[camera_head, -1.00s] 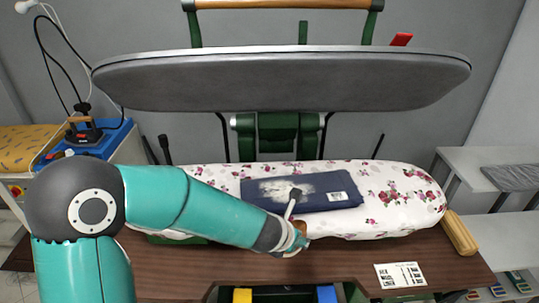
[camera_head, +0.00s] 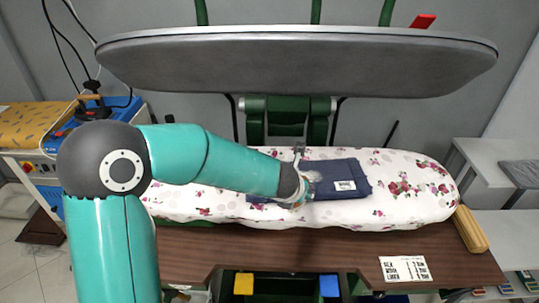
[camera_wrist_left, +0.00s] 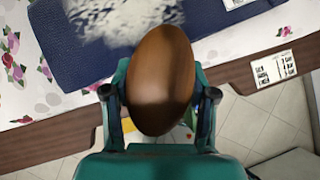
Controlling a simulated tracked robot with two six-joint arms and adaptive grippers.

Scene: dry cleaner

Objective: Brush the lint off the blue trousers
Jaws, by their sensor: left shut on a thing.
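The blue trousers (camera_head: 358,172) lie folded on the floral ironing pad, with a white label on their right side. They also fill the top left of the left wrist view (camera_wrist_left: 62,55). White lint (camera_wrist_left: 110,18) shows there on the cloth; in the head view my gripper hides much of that area. My left gripper (camera_head: 301,190) is over the left part of the trousers. In the left wrist view its fingers (camera_wrist_left: 160,100) are shut on a brown, oval, wooden-looking brush (camera_wrist_left: 162,75). I cannot tell whether the brush touches the cloth. My right gripper is out of view.
The floral ironing pad (camera_head: 415,190) stands over a brown table (camera_head: 300,250). A grey press plate (camera_head: 300,65) hangs raised behind it. A wooden handle (camera_head: 470,229) is at the right, near a printed card (camera_head: 405,269). A blue unit (camera_head: 110,125) stands at the left.

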